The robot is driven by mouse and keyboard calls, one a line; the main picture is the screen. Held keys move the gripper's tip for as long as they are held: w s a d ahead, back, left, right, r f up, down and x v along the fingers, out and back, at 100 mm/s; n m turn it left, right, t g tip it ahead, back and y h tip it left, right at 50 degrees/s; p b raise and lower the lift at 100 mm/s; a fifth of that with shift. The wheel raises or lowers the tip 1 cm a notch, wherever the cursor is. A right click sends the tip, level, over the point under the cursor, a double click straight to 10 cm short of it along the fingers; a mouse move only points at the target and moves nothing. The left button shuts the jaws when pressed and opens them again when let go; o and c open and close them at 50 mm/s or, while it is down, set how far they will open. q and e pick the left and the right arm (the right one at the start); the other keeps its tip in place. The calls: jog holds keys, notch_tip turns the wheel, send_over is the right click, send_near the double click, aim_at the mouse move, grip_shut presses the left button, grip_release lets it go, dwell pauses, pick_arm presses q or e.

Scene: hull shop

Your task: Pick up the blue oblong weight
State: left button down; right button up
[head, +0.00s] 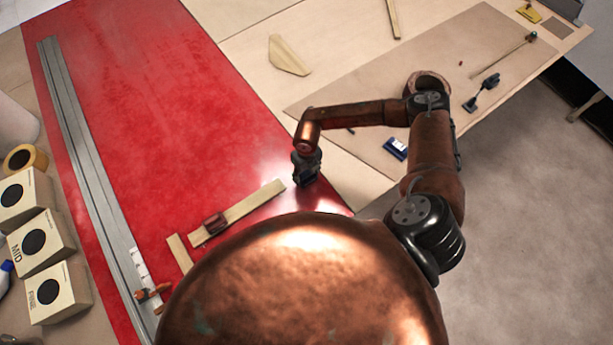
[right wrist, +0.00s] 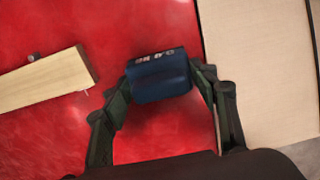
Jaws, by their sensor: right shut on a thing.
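The blue oblong weight (right wrist: 162,85) is in the right wrist view, with pale lettering along its far edge. My right gripper (right wrist: 163,79) is shut on it, one finger at each side. In the head view my right gripper (head: 306,172) is at the right edge of the red sheet, just past the end of a pale wooden strip; the weight is mostly hidden there. I cannot tell whether the weight touches the red surface. My left gripper is not in view.
The wooden strip (head: 252,207) carries a dark red block (head: 215,223). A long metal rail (head: 85,150) runs along the red sheet (head: 150,90). Labelled boxes (head: 40,241) stand at the left. A blue-and-white item (head: 395,148) and tools lie on the brown board (head: 450,70).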

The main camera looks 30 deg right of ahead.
grip_shut()
jog(key=shift+w, duration=0.1)
jog(key=shift+r, duration=0.15)
